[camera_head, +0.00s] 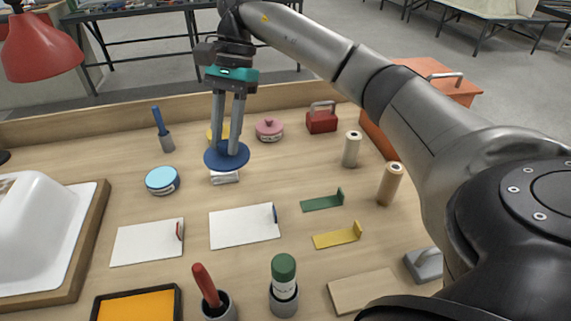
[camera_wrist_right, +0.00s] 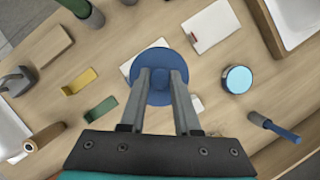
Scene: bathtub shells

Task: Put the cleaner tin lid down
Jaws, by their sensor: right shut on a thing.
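My right gripper (camera_head: 228,150) is shut on a round dark-blue lid (camera_head: 213,158), which I take for the cleaner tin lid. The lid is roughly level and seems to be above the bench. In the right wrist view the lid (camera_wrist_right: 153,55) shows between and beyond the fingertips (camera_wrist_right: 161,75). A small white item (camera_head: 225,177) shows just below the lid in the head view, mostly hidden by it. A yellow item (camera_head: 212,133) behind the fingers is partly hidden. My left gripper is not in view.
A light-blue tin (camera_head: 162,181) stands left of the lid, a pink tin (camera_head: 269,130) behind right. White boards (camera_head: 243,228) lie in front. Green (camera_head: 322,203) and yellow (camera_head: 337,237) brackets lie to the right.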

